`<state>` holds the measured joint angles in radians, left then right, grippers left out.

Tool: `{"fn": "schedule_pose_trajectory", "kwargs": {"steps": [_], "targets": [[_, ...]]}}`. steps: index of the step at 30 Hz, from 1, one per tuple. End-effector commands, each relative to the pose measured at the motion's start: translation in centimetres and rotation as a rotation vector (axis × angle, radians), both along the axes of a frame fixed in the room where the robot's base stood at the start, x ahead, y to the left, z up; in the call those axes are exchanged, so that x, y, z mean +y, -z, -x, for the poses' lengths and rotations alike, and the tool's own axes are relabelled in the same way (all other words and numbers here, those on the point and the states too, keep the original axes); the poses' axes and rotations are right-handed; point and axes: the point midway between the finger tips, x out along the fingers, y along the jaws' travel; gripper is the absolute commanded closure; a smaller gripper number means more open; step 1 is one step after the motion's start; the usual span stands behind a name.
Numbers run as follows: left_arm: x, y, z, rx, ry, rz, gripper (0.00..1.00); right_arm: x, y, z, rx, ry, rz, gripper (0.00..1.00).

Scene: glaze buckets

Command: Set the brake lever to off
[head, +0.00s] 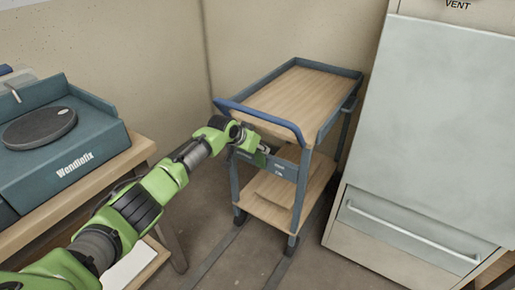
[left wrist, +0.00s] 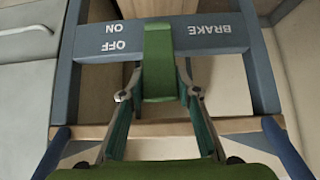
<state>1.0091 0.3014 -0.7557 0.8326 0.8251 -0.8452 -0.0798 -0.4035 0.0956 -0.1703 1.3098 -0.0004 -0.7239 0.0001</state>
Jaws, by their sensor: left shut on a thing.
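The brake lever (left wrist: 158,70) is a green bar on the blue-grey panel (left wrist: 215,35) of the cart. In the left wrist view the panel's words BRAKE, OFF and ON appear upside down, with OFF and ON just left of the lever. My left gripper (left wrist: 160,100) has a finger on each side of the lever and is shut on it. Which mark the lever stands at is not clear. In the head view my left gripper (head: 263,150) is at the cart's near end, below the blue push handle (head: 262,117), and covers part of the panel. My right gripper is in neither view.
The cart (head: 345,125) has a wooden top and lower shelf and stands on wheels near the wall corner. A large cabinet marked VENT (head: 450,120) stands close on its right. A teal Wendiefix machine (head: 95,150) sits on a wooden table at left. Floor shows in front of the cart.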

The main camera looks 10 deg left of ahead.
Motion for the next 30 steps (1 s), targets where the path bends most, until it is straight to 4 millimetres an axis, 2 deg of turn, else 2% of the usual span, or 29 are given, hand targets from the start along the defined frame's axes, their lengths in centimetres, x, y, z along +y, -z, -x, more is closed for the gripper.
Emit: {"fn": "schedule_pose_trajectory", "kwargs": {"steps": [8,9,11,23,30], "targets": [[0.0,0.0,0.0,0.001,0.000,0.000,1.00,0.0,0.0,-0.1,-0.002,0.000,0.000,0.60],[0.0,0.0,0.0,0.001,0.000,0.000,0.67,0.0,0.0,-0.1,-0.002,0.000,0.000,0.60],[0.0,0.0,0.0,0.001,0.000,0.000,0.53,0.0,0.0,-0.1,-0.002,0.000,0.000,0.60],[0.1,-0.1,0.1,-0.001,0.001,0.000,0.53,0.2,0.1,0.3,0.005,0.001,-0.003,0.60],[0.6,-1.5,1.3,-0.002,0.001,0.000,0.53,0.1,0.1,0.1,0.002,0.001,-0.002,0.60]]}}
